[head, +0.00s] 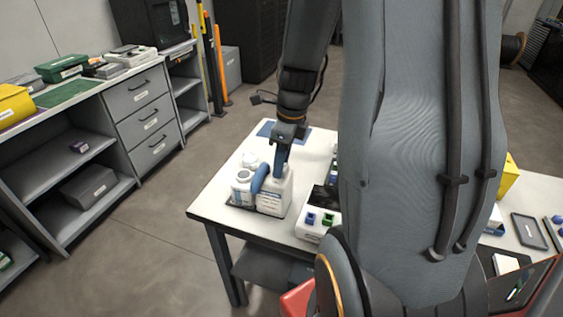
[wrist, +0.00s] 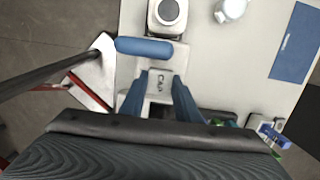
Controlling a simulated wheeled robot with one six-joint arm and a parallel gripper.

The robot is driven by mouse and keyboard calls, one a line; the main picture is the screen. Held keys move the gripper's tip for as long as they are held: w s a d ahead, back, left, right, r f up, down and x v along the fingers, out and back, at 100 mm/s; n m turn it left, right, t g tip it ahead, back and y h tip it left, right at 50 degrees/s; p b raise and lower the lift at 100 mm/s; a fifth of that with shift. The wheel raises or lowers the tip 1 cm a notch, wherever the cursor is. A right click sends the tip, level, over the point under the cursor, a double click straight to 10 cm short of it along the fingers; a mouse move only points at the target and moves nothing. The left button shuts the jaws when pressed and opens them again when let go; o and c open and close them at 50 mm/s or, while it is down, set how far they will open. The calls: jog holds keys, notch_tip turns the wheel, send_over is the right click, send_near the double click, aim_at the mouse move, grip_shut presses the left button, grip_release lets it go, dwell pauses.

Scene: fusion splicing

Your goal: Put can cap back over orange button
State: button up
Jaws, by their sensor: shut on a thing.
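No orange button is visible. A blue cylinder (head: 260,178) lies beside the fingers; it also shows in the wrist view (wrist: 145,47).
A white container (head: 241,188) stands close left of the can, with another round-topped one (head: 250,160) behind. A blue mat (wrist: 296,42) lies on the table. A white device with blue and green parts (head: 316,222) is to the right. The table's front left corner is clear.

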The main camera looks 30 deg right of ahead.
jog(key=shift+f, duration=0.35)
dwell(0.3)
jog(key=o, duration=1.1)
jog(key=shift+c, duration=0.2)
jog(key=shift+r, duration=0.1)
notch_tip(320, 180, up, 6)
jog(key=p, duration=0.6)
jog(key=shift+p, duration=0.3)
